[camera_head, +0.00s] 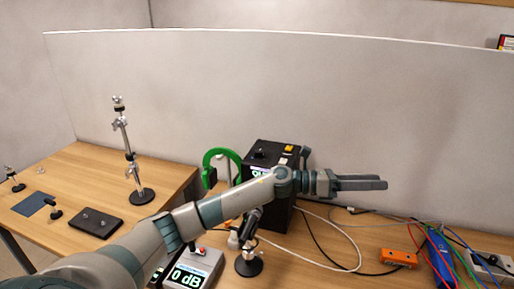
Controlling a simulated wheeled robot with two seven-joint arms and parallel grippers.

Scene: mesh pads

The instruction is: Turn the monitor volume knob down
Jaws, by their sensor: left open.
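My left arm reaches in from the lower left across the middle of the view. Its gripper (385,183) is open and empty, right of a black box (275,155) and above the table. The box has a small dark knob-like part (259,155) and a yellow label on top; I cannot tell whether this is the monitor volume knob. My forearm hides much of the box's front and display. At the bottom, a grey unit (206,263) has a display reading "0 dB" and a red-topped control (201,250); my arm partly covers it. My right gripper is not in view.
A green ring (219,160) stands left of the box. A small black stand (249,263) is in front. Cables, an orange device (398,258) and a blue device (438,257) lie at right. A metal stand (126,150) rises at left. A pale partition (300,90) closes the back.

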